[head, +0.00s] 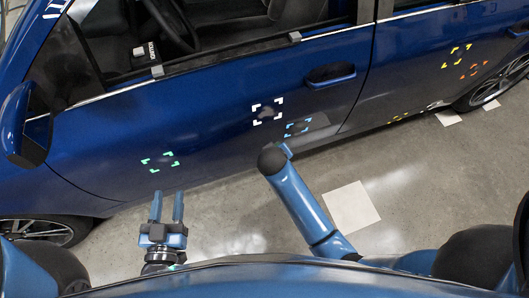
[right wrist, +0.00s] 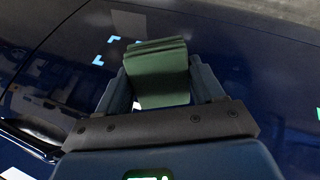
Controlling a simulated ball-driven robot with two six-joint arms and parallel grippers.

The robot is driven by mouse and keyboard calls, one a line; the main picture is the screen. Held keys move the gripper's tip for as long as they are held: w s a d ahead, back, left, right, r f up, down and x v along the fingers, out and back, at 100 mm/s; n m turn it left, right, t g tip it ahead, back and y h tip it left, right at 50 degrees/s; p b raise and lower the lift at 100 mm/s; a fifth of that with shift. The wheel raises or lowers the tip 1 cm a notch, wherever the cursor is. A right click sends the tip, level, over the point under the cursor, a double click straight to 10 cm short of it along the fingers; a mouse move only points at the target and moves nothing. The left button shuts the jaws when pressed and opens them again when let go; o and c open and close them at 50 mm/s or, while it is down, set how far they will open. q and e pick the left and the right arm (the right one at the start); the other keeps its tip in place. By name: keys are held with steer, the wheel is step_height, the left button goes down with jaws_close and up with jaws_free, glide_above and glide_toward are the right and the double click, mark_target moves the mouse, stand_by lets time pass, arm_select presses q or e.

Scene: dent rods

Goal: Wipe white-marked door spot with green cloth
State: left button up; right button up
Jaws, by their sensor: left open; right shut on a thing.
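The blue car door (head: 215,125) carries a spot framed by white corner marks (head: 267,111), with a dull smudge inside them. My right gripper (right wrist: 160,88) is shut on a folded green cloth (right wrist: 158,70), held between its two fingers close to the door. Light-blue corner marks (right wrist: 115,50) show just beyond the cloth in the right wrist view. In the head view my right arm's wrist hides the right gripper and the cloth, just below the light-blue marks (head: 298,127). My left gripper (head: 167,196) is open and empty, below the green-marked spot.
Other marked spots on the car are green (head: 159,161), yellow (head: 456,56) and orange (head: 475,70). The door handle (head: 330,76) and side mirror (head: 25,125) stick out. White squares, one of them large (head: 351,207), lie on the grey floor. Floor between my arms is clear.

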mark_target(253, 115)
step_height(253, 115, down, 6)
steer(key=d+n+t+b, duration=0.1)
steer(key=d+t+b, duration=0.1)
steer(key=t+b, duration=0.15)
steer(key=a+r+n+t+y+b, duration=0.1)
steer(key=w+a+r+n+t+y+b, duration=0.1)
steer(key=r+b, duration=0.1)
steer(key=w+r+n+t+y+b, duration=0.1)
steer(key=shift+w+a+r+t+b, duration=0.15)
steer(key=shift+a+r+t+b, duration=0.15)
steer(key=shift+a+t, duration=0.1)
steer(key=r+y, duration=0.1)
steer(key=a+r+n+t+y, duration=0.1)
steer(key=r, duration=0.1)
steer(key=a+r+n+t+y, duration=0.1)
steer(key=r, duration=0.1)
steer(key=shift+a+r+t, duration=0.25)
steer(key=shift+a+r+y, duration=0.3)
steer(key=shift+r+y, duration=0.1)
steer(key=shift+y, duration=0.1)
arm_select(q)
step_height(253, 115, down, 9)
steer(key=p, duration=0.1)
arm_select(e)
steer(key=shift+t, duration=0.3)
steer(key=shift+x, duration=2.95)
steer(key=shift+x, duration=0.95)
